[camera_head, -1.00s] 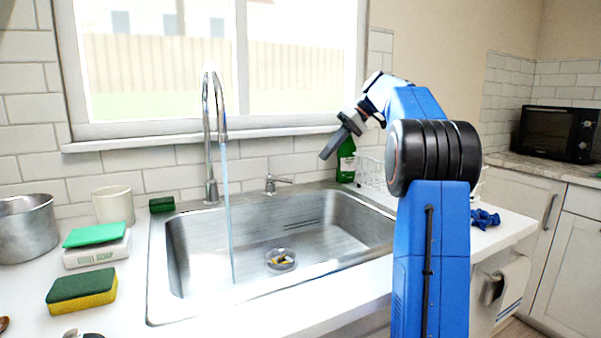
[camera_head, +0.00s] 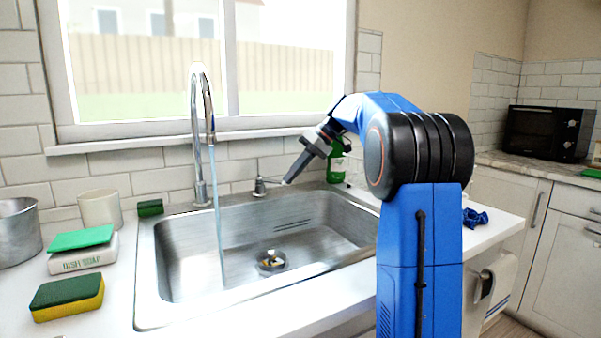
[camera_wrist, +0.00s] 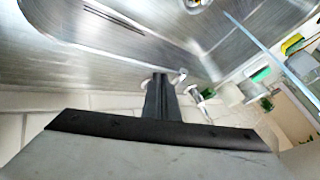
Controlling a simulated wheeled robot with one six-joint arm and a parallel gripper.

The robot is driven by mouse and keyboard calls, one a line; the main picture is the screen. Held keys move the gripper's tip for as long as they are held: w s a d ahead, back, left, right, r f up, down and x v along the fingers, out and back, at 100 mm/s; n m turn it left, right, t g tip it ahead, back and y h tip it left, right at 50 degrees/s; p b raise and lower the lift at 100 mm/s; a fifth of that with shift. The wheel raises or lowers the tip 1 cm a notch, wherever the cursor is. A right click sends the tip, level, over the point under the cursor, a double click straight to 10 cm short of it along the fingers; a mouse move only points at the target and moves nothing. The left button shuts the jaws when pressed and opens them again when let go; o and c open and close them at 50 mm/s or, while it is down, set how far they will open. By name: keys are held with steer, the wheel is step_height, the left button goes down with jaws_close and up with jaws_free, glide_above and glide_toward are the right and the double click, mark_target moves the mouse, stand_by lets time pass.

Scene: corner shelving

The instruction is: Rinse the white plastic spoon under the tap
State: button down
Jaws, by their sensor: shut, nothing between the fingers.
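The curved metal tap (camera_head: 198,130) stands behind the sink, and a thin stream of water (camera_head: 217,200) runs from it into the basin. The stream also shows as a pale blue line in the wrist view (camera_wrist: 256,40). My gripper (camera_head: 289,180) is shut and empty, above the back of the sink and to the right of the stream. Its closed fingers show in the wrist view (camera_wrist: 160,92). I cannot make out the white plastic spoon in either current view.
The steel sink (camera_head: 148,275) has small yellowish bits at its drain (camera_head: 271,262). A green bottle (camera_head: 337,163) stands behind my gripper.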

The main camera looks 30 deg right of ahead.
steer(key=shift+s+a+r, duration=0.1)
steer(key=shift+s+a, duration=0.05)
steer(key=shift+a, duration=0.35)
steer(key=shift+s+a+m+t, duration=0.45)
steer(key=shift+a+m, duration=0.15)
steer(key=shift+m, duration=0.1)
